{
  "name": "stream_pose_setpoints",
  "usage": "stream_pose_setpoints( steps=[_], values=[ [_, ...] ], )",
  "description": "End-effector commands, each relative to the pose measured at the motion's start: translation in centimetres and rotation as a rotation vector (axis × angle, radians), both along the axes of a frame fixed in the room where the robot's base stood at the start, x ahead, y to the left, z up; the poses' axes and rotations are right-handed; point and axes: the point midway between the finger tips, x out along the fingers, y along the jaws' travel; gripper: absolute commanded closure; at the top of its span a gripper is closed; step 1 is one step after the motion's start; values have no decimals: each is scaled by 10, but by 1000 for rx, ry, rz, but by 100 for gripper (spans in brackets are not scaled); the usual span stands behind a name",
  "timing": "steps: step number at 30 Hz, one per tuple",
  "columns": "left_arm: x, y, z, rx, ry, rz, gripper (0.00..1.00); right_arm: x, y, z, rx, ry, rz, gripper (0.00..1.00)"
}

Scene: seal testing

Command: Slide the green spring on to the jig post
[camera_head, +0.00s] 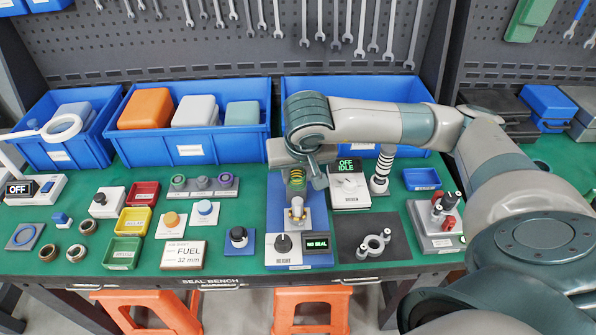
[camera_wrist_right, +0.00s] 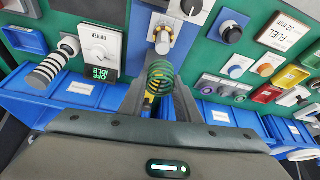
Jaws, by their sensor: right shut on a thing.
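The green spring (camera_head: 296,178) is an open coil at the front of my right gripper (camera_head: 305,178). In the right wrist view, the spring (camera_wrist_right: 160,76) sits between the two fingers of my right gripper (camera_wrist_right: 160,100), which is shut on it. Something yellow shows behind its coils. The jig post (camera_head: 297,208) is a pale metal stub on a blue-and-white jig; it also shows in the right wrist view (camera_wrist_right: 162,40). The spring appears on the far side of the post and apart from it; its exact height is hard to tell. My left gripper is out of view.
The jig carries a black knob (camera_head: 283,243) and a display (camera_head: 316,244) reading "NO SEAL". The driver box (camera_head: 349,193) and a striped cylinder (camera_head: 383,168) stand at right. Blue bins (camera_head: 190,150) line the back. A dark mat (camera_head: 400,232) holds a grey ringed part.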

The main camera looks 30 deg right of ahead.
Motion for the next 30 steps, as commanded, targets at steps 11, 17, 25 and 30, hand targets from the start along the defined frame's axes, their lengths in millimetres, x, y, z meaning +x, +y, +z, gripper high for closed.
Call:
stream_pose_setpoints(
  steps=[11, 17, 25, 30],
  values=[
    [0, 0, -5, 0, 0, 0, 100, 0, 0, -18, 0, 1, 0, 93],
    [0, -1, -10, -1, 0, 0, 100, 0, 0, -33, 0, 2, -1, 93],
    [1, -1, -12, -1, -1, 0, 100, 0, 0, -44, 0, 1, -1, 93],
    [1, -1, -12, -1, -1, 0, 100, 0, 0, -44, 1, 1, -1, 93]
  ],
)
